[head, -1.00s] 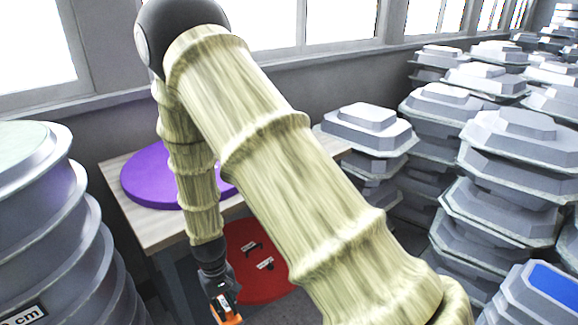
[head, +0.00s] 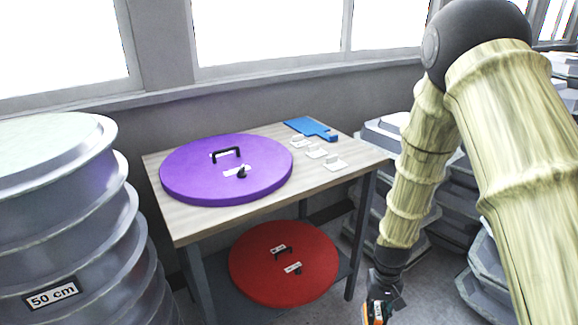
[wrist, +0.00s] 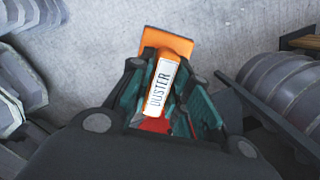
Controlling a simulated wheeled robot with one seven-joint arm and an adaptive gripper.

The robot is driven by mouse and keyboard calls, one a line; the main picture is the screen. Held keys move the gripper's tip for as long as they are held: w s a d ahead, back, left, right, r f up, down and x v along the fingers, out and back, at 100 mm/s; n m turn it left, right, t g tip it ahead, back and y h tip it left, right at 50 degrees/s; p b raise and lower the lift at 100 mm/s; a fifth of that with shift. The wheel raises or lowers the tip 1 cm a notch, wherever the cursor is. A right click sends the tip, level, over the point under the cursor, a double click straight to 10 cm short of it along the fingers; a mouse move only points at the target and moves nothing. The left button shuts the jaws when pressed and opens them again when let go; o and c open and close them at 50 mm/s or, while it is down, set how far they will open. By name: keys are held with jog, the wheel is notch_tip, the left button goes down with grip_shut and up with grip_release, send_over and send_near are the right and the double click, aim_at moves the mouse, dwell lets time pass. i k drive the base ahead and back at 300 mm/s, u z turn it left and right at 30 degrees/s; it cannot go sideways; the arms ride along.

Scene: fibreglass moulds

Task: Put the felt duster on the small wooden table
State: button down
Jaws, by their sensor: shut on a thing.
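My gripper (head: 383,290) hangs low to the right of the small wooden table (head: 225,215), below its top and apart from it. In the wrist view my gripper (wrist: 165,105) is shut on the felt duster (wrist: 163,85), an orange block with a white label reading DUSTER and a little red near its lower end. In the head view only a small orange part of the duster (head: 376,312) shows at the bottom edge. The table has a light wooden top and dark legs.
A purple round lid (head: 190,175) with a black handle covers the tabletop's left part. A blue board (head: 310,128) and small white pieces (head: 316,151) lie on the right part. A red lid (head: 300,265) lies on the lower shelf. Grey moulds (head: 60,220) stand left and right.

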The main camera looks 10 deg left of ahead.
aim_at(359, 154)
jog(key=i, duration=0.95)
jog(key=u, duration=0.05)
